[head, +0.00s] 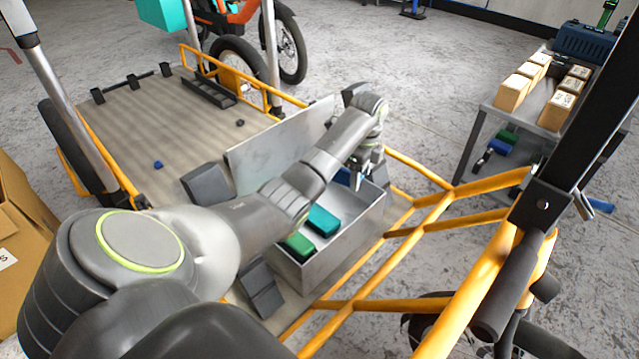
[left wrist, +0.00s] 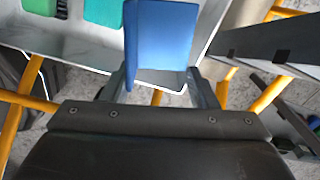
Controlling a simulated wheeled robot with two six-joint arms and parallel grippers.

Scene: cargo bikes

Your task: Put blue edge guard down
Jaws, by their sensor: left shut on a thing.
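My left gripper (head: 363,172) is shut on the blue edge guard, at the far right end of the open grey metal box (head: 342,238) on the cargo bike. The blue edge guard (head: 342,176) is mostly hidden behind my arm in the head view. In the left wrist view the blue edge guard (left wrist: 162,45) stands between the two fingers of the left gripper (left wrist: 162,78), over the box's edge. I cannot tell whether it touches the box floor. A teal edge guard (head: 322,221) and a green one (head: 299,244) lie in the box. My right gripper is not in view.
The box's raised lid (head: 275,145) stands behind it. Yellow frame bars (head: 440,205) run along the near right side. Dark grey blocks (head: 207,183) lie beside the box. A grey cart (head: 495,125) with wooden blocks stands at the right. The wooden deck (head: 165,125) is mostly clear.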

